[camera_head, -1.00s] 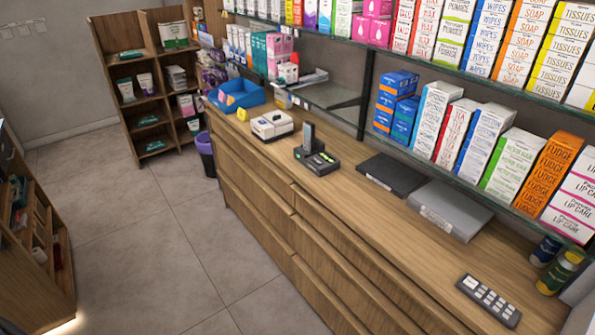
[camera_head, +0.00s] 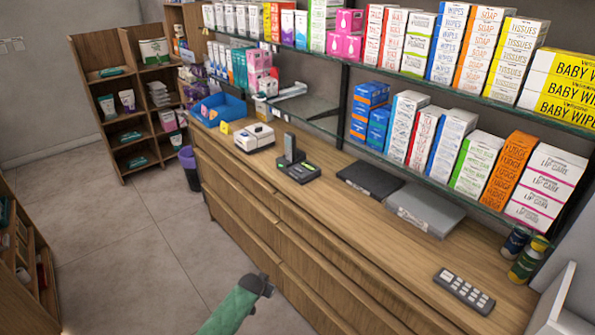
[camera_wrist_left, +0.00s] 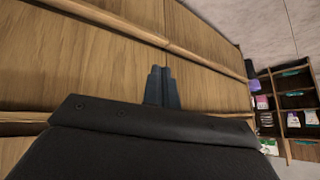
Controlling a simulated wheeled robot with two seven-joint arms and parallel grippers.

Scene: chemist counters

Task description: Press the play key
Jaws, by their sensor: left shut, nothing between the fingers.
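A dark phone base (camera_head: 298,168) with an upright handset (camera_head: 289,148) and small light-green keys stands on the wooden counter (camera_head: 330,210). A dark keypad (camera_head: 464,290) with several pale keys lies near the counter's right end. The key labels are too small to read, so I cannot tell which key is play. My left gripper (camera_head: 266,284), on a green arm, is in front of the drawer fronts, apart from phone base and keypad. In the left wrist view its fingers (camera_wrist_left: 161,72) are together and empty, facing wooden drawers. My right gripper is not in view.
A white device (camera_head: 254,138) and a blue bin (camera_head: 218,107) stand left of the phone. A black flat box (camera_head: 369,179) and a grey one (camera_head: 424,208) lie to its right. Glass shelves with boxes overhang the counter's back. Bottles (camera_head: 528,260) stand at the right end.

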